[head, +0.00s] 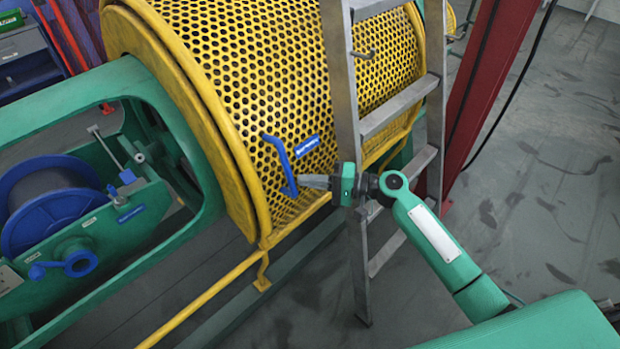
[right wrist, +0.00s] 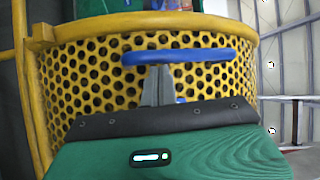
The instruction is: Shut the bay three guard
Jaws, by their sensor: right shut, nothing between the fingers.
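The yellow perforated guard (head: 235,60) curves over the machine and has a blue bar handle (head: 278,158) on its front. A small blue label (head: 307,146) sits beside the handle; its text is too small to read. My right gripper (head: 303,181) is shut and empty, its fingertips at the lower end of the handle. In the right wrist view the handle (right wrist: 195,56) crosses in front of the finger tips (right wrist: 158,82), with the mesh behind. I cannot tell whether fingers and handle touch. My left gripper is not in view.
A grey metal ladder (head: 345,90) stands close beside my right gripper. At the left, an open green frame (head: 110,75) holds a blue spool (head: 50,215). A yellow rail (head: 200,300) runs low along the front. A dark red post (head: 490,90) stands behind the ladder.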

